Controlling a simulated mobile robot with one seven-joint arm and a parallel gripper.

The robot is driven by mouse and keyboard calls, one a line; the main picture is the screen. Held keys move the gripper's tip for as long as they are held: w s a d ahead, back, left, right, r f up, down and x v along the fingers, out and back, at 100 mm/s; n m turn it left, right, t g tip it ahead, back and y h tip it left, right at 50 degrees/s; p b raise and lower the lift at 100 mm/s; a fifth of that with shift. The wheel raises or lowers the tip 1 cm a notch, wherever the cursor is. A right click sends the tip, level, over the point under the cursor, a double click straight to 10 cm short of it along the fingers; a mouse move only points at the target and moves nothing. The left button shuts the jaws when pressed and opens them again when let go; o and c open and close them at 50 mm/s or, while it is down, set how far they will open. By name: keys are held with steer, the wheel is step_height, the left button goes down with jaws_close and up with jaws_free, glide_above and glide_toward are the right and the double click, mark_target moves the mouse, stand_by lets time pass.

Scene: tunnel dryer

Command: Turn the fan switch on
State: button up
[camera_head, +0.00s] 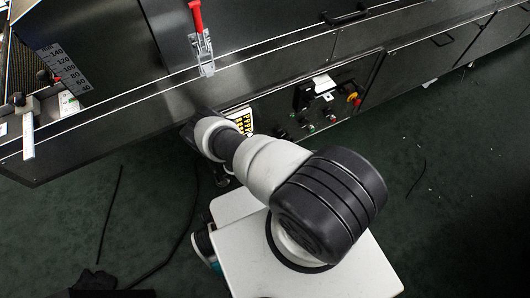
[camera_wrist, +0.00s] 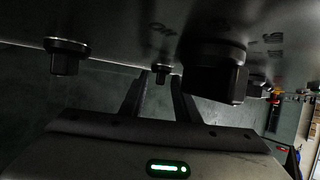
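In the wrist view, my gripper (camera_wrist: 160,78) is open, with its two dark fingers apart. A small dark switch (camera_wrist: 162,72) with a light collar shows between the fingertips, below a marking that seems to read "ON". I cannot tell whether the fingers touch it. A larger black knob (camera_wrist: 218,72) is to the right and another dark knob (camera_wrist: 64,58) to the left. Which one is the fan switch is not readable. In the head view, my arm hides the gripper; part of the control panel (camera_head: 345,85) shows beyond the arm.
The dryer's dark metal side (camera_head: 110,125) runs across the head view. A red-handled clamp (camera_head: 202,45) is fixed on it. A yellow-and-red knob (camera_head: 354,98) and a keypad (camera_head: 241,120) are near my arm. A cable (camera_head: 111,215) lies on the green floor.

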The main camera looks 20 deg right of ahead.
steer(key=shift+d+f, duration=0.1)
jaws_close()
steer(key=y+p, duration=0.1)
steer(key=p, duration=0.1)
steer(key=y+p, duration=0.1)
steer(key=p, duration=0.1)
steer(key=m+y+p, duration=0.1)
steer(key=y, duration=0.1)
steer(key=shift+d+r+p, duration=0.3)
steer(key=shift+d+p, duration=0.1)
steer(key=shift+w, duration=0.1)
jaws_free()
